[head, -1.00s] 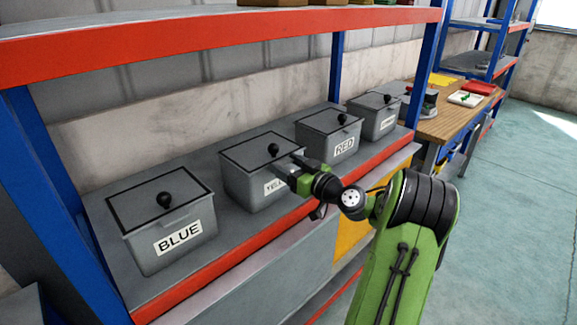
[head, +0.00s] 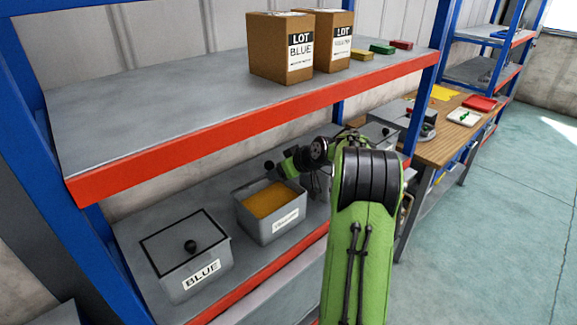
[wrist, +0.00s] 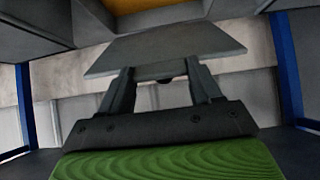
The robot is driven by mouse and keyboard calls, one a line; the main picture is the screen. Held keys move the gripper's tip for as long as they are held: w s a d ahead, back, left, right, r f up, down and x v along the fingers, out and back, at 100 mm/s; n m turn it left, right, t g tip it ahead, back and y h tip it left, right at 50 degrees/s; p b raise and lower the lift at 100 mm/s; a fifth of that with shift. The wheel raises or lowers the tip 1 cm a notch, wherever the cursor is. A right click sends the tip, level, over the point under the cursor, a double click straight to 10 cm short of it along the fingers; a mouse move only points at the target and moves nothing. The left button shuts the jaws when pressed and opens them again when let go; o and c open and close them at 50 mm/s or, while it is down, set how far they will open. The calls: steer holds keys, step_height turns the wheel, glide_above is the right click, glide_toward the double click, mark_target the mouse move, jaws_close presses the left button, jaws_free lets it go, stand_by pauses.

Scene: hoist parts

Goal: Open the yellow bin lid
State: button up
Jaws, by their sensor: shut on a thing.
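The yellow bin (head: 254,222) is a grey box whose label is too small to read clearly. Its top is uncovered and yellow-orange contents (head: 268,199) show inside. My gripper (head: 281,166) is above and behind the bin's back right side in the head view. In the wrist view my gripper (wrist: 160,80) is shut on the grey lid (wrist: 165,48), a flat plate held off the bin. The lid's knob between the fingers is mostly hidden. In the head view the lid is hard to make out. Yellow contents also show at the wrist view's top edge.
The closed blue bin (head: 185,262) stands left on the same shelf. My arm hides most of the bins to the right. An upper shelf (head: 190,85) with a red edge holds two cartons (head: 270,62) above the bins. A workbench (head: 450,140) stands right.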

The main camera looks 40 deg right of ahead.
steer(key=shift+w+r+p, duration=1)
steer(key=shift+w+r, duration=0.85)
steer(key=shift+w, duration=0.2)
steer(key=o, duration=1.5)
steer(key=shift+a, duration=0.1)
steer(key=shift+f, duration=0.15)
steer(key=shift+s, duration=0.1)
steer(key=shift+s+r, duration=0.25)
steer(key=shift+s, duration=0.05)
steer(key=b+v, duration=0.1)
steer(key=v, duration=1.4)
steer(key=shift+s+f, duration=0.1)
